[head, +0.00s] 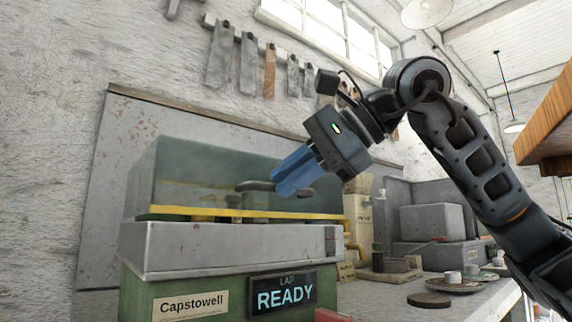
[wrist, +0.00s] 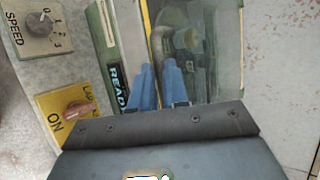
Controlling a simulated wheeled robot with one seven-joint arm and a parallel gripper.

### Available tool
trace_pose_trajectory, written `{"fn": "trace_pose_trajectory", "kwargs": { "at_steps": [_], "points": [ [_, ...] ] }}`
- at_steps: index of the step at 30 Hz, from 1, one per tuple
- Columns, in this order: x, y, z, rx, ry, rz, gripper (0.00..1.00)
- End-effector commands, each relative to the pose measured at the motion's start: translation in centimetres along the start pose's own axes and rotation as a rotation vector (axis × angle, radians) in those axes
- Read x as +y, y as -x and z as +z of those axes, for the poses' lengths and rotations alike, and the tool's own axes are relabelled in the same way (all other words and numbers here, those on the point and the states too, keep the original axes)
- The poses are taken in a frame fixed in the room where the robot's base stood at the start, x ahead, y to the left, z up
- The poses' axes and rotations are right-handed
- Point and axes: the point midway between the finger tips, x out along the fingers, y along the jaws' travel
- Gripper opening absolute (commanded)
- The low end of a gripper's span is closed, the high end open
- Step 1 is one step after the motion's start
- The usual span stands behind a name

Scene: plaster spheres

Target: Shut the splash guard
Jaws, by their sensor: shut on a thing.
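The splash guard (head: 190,178) is a clear greenish cover with a yellow lower edge, on a green and grey lapping machine (head: 200,247) labelled Capstowell. Its yellow edge runs just above the machine's grey body, with a narrow dark gap. A dark handle (head: 256,186) sticks out at the front of the guard. My gripper (head: 293,173) reaches in from the upper right, its blue fingers shut on the handle, whose ends show on both sides. In the wrist view the fingers (wrist: 159,86) point at the guard (wrist: 226,50) and its yellow edge; the gripped part is mostly hidden.
A display (head: 283,292) reads LAP READY. The wrist view shows a SPEED knob (wrist: 39,25) and a yellow switch plate (wrist: 65,112) marked ON. Plates and cups (head: 453,282) stand on the bench at the right. A wooden edge (head: 548,125) juts in at far right.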

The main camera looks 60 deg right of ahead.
Motion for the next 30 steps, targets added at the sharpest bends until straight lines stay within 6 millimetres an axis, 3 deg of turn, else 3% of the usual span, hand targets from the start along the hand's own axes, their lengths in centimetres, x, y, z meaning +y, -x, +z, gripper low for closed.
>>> {"fn": "trace_pose_trajectory", "kwargs": {
  "at_steps": [1, 9, 22, 23, 28, 30],
  "points": [
    [1.0, -0.5, -0.2, -0.003, 0.001, 0.004, 0.0],
    [2.4, -1.6, -0.8, 0.0, 0.002, 0.014, 0.0],
    [2.7, -1.9, -1.0, 0.0, -0.001, 0.017, 0.0],
    [2.7, -1.9, -1.0, -0.001, -0.001, 0.017, 0.24],
    [2.6, -1.9, -0.9, -0.001, 0.0, 0.017, 0.4],
    [2.5, -1.8, -0.9, -0.001, 0.0, 0.016, 0.4]
  ]
}}
